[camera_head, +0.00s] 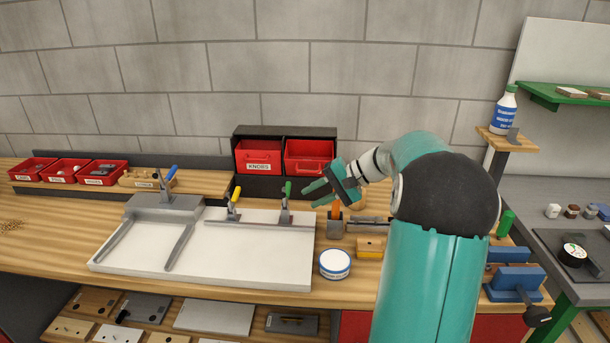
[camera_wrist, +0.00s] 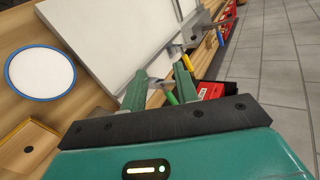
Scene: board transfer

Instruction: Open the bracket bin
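A black cabinet (camera_head: 285,133) at the back of the bench holds two red bins side by side. The left bin (camera_head: 259,150) is labelled KNOBS. The right bin (camera_head: 308,150) shows its red front and handle, but no label is readable, so I cannot confirm that it is the bracket bin. Both look closed. My gripper (camera_head: 312,194) is open and empty, in front of and below the right bin and apart from it. In the wrist view my gripper (camera_wrist: 158,82) has its two green fingers spread, with a red bin (camera_wrist: 210,90) partly visible beyond them.
A white board (camera_head: 215,250) with upright toggle clamps (camera_head: 286,205) lies left of my gripper. A round white tub (camera_head: 335,264) and a small holder (camera_head: 335,228) stand nearby. Small red bins (camera_head: 66,170) line the left. A blue vise (camera_head: 515,280) is at right.

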